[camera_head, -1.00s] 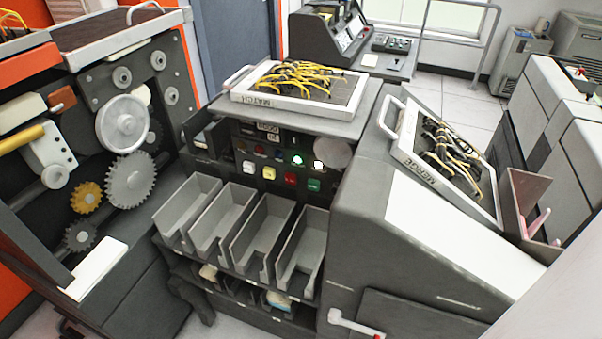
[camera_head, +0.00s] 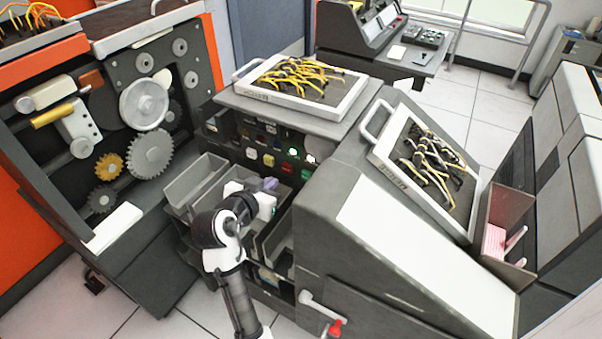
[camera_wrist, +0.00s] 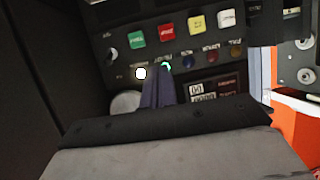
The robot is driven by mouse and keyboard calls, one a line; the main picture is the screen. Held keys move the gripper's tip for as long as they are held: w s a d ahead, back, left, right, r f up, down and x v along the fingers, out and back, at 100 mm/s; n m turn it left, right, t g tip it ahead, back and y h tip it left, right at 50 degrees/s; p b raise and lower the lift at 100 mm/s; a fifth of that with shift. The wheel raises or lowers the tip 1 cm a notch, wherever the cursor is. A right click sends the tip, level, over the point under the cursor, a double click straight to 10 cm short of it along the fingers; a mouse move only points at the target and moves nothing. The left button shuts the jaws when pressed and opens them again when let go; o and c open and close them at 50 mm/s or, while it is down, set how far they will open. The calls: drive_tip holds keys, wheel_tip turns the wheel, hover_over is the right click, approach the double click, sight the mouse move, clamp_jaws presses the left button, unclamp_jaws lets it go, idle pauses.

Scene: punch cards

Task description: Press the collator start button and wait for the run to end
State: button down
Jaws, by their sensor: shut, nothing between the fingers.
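The collator's dark control panel (camera_head: 240,140) has a row of white (camera_head: 251,153), yellow (camera_head: 268,160), red (camera_head: 287,167) and green (camera_head: 305,174) buttons. In the wrist view the panel appears upside down, with the green button (camera_wrist: 137,39) left of the red button (camera_wrist: 166,31). Button labels are too small to read surely. A green lamp (camera_head: 292,152) and a white lamp (camera_head: 311,158) are lit. My gripper (camera_head: 270,184) is shut and empty, in front of the panel above the bins. Its fingers (camera_wrist: 158,86) point toward the panel; I cannot see any contact.
Open grey bins (camera_head: 190,180) stand below the panel, partly hidden by my arm. A wired board marked MATCH (camera_head: 352,95) lies on top, another board (camera_head: 472,195) on the right slope. A gear machine (camera_head: 190,95) stands left. A red-tipped lever (camera_head: 335,328) sticks out at the front.

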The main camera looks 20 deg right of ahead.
drive_tip(key=s+d+f+m+g, duration=0.1)
drive_tip(key=s+d+f+g, duration=0.1)
drive_tip(key=d, duration=0.1)
drive_tip(key=b, duration=0.3)
approach(306, 177)
drive_tip(key=f+x, duration=0.1)
drive_tip(key=x, duration=0.4)
drive_tip(key=shift+w+d+f, duration=0.1)
drive_tip(key=shift+w+d, duration=0.35)
drive_tip(key=shift+d, duration=0.05)
